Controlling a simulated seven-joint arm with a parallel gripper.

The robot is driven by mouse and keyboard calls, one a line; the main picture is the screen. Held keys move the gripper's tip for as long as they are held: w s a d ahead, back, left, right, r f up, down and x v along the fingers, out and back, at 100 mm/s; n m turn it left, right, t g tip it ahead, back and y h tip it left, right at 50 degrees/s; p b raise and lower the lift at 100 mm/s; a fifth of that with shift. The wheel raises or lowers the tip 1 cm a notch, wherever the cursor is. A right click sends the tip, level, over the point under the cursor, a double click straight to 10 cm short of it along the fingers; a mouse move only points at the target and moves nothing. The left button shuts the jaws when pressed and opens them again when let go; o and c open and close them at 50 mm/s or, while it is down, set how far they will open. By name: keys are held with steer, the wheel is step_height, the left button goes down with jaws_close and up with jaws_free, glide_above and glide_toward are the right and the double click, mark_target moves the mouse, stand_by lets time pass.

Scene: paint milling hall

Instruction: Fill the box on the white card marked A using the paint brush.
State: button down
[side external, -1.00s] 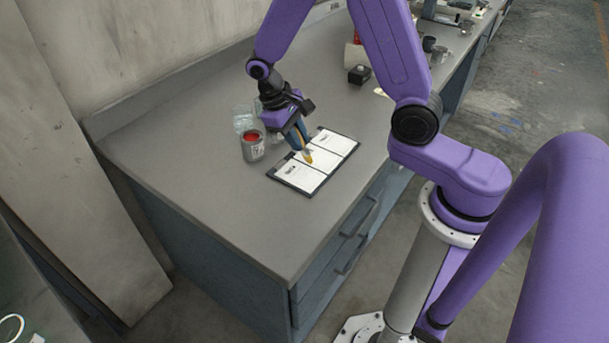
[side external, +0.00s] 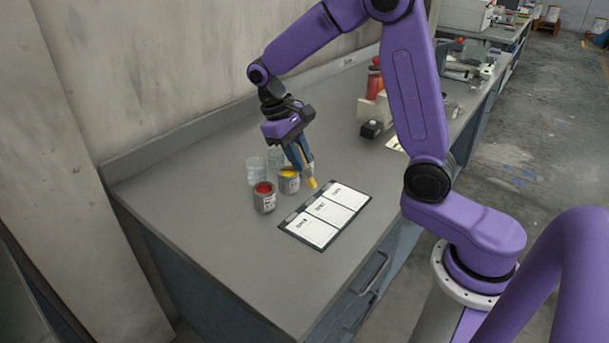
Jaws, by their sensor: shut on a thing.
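My gripper (side external: 300,160) is shut on the paint brush (side external: 311,183). The brush points down, with its yellowish tip just right of the yellow paint can (side external: 289,184) and near the back-left edge of the board. Whether the tip touches anything is unclear. The dark board (side external: 322,251) holds three white cards in a row: a near-left card (side external: 312,232), a middle card (side external: 332,212) and a far-right card (side external: 351,197). Each has a small dark mark too small to read, so I cannot tell which is A. No box outline or paint shows on them.
A red paint can (side external: 264,202) stands left of the yellow one. Clear glass vessels (side external: 258,166) stand behind the cans. A small black box (side external: 371,129) and red bottles (side external: 374,84) are farther back. The grey bench (side external: 210,230) is free at the front left.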

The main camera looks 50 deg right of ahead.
steer(key=shift+r, duration=0.25)
steer(key=shift+f, duration=2.4)
steer(key=shift+r, duration=0.15)
